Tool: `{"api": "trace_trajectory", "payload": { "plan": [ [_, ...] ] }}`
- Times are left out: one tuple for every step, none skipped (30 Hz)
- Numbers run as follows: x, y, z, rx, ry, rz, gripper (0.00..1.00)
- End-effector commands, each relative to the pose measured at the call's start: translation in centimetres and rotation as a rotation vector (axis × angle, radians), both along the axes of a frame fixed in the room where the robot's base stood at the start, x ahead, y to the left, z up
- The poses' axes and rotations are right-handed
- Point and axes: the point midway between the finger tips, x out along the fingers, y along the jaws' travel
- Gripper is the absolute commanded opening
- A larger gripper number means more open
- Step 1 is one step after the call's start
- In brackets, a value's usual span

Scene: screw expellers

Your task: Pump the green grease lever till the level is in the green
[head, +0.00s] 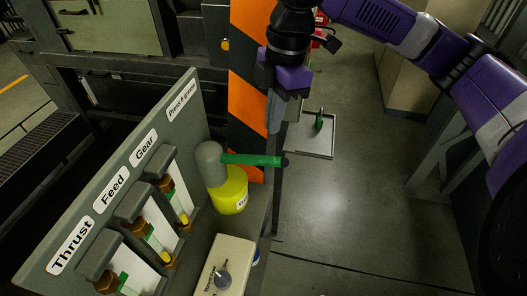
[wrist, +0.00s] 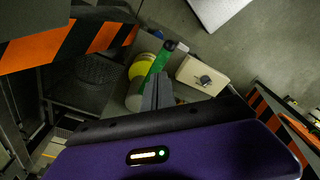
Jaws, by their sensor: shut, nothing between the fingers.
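The green grease lever (head: 250,160) sticks out to the right from a grey cap on a yellow grease pot (head: 229,190), roughly level, with a dark knob at its end. The lever also shows in the wrist view (wrist: 160,62), just beyond my fingers. My gripper (head: 273,128) is shut and empty, fingers pointing down, above the lever near its knob end; whether it touches the lever I cannot tell. Three level gauges stand on the grey panel: Thrust (head: 128,283), Feed (head: 151,236) and Gear (head: 178,203). They show green bands and some yellow; exact levels are too small to read.
A cream control box (head: 227,265) with a grey knob stands in front of the pot. An orange and black striped post (head: 248,95) rises behind the lever. A tray (head: 314,147) with a green object lies on the floor. Open floor is to the right.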

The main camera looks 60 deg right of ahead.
Motion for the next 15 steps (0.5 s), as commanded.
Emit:
{"api": "trace_trajectory", "payload": {
  "plan": [
    [-0.35, -0.18, -0.04, -0.009, 0.013, 0.008, 0.0],
    [-0.46, -0.28, -0.05, -0.013, 0.018, 0.011, 0.0],
    [-0.59, -0.4, -0.07, -0.018, 0.022, 0.014, 0.0],
    [-0.62, -0.43, -0.08, -0.02, 0.024, 0.017, 0.0],
    [-0.6, -0.42, -0.08, -0.02, 0.022, 0.019, 0.0],
    [-0.58, -0.41, -0.07, -0.02, 0.022, 0.02, 0.0],
    [-0.57, -0.41, -0.07, -0.019, 0.022, 0.02, 0.0],
    [-0.57, -0.41, -0.07, -0.019, 0.021, 0.019, 0.0],
    [-0.55, -0.4, -0.07, -0.019, 0.021, 0.019, 0.0],
    [-0.55, -0.39, -0.07, -0.018, 0.021, 0.019, 0.0],
    [-0.54, -0.4, -0.07, -0.019, 0.02, 0.019, 0.0],
    [-0.54, -0.39, -0.08, -0.019, 0.02, 0.019, 0.0],
    [-0.53, -0.39, -0.1, -0.019, 0.02, 0.019, 0.0],
    [-0.52, -0.38, -0.13, -0.019, 0.02, 0.019, 0.0],
    [-0.51, -0.37, -0.21, -0.018, 0.019, 0.019, 0.0]
  ]
}}
